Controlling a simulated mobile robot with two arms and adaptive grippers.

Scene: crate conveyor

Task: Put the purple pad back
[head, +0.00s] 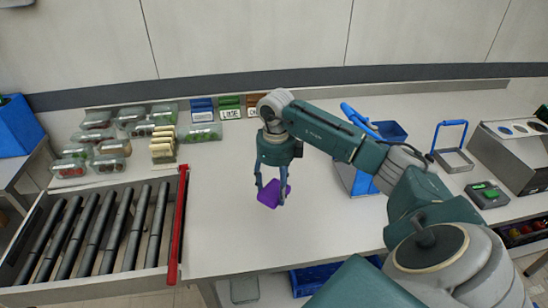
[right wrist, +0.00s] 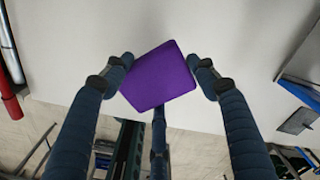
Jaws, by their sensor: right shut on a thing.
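The purple pad (head: 269,194) is between the fingertips of my right gripper (head: 272,191), over the white worktop (head: 330,235) right of the roller conveyor. The gripper points down and is shut on the pad. In the right wrist view the purple pad (right wrist: 158,78) sits tilted between the two fingertips, which press on its left and right sides. I cannot tell whether its underside touches the worktop. My left gripper is not in view.
A roller conveyor (head: 95,225) with a red rail (head: 178,225) is at left. Clear packs (head: 90,137) and blue, green and brown boxes (head: 229,107) stand at the back. The worktop's front middle is bare.

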